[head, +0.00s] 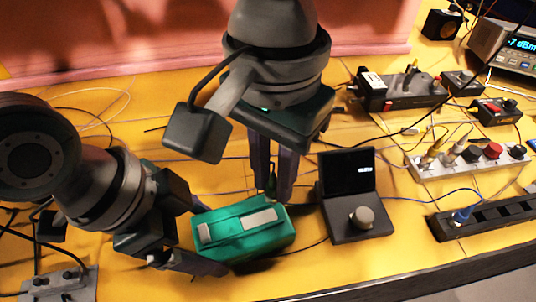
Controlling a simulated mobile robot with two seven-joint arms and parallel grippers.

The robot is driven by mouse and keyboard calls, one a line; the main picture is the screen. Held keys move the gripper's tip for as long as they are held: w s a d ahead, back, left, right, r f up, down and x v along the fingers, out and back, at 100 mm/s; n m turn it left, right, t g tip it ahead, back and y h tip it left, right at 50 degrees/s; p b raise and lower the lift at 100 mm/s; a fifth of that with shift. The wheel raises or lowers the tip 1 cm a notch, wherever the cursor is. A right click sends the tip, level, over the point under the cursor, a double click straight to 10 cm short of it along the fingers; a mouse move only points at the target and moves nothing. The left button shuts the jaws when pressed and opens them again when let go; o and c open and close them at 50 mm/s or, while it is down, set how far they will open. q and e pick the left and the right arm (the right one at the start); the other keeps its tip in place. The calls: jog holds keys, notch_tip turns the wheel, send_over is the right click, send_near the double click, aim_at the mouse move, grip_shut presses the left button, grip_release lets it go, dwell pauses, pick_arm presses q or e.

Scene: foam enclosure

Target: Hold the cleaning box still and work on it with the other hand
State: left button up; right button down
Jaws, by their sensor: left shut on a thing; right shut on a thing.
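The cleaning box (262,240) is a green case with pale grey strips on its top, on the yellow table near the front edge. My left gripper (202,236) comes in from the left and is shut on the box's left end, one finger behind it and one in front. My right gripper (272,194) points down from above at the box's back right edge. Its fingers are close together at a small dark piece by the box; what exactly they hold is partly hidden.
A black device with a small screen and a grey knob (361,217) stands just right of the box. Further right are a pale connector strip (470,170), a black socket strip (490,216) with a blue cable, and several small boxes. Thin cables cross the table. A pink foam wall (150,40) rises behind.

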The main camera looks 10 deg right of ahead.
jog(key=shift+r, duration=1.6)
pick_arm(q)
jog(key=o, duration=1.2)
jog(key=v, duration=1.2)
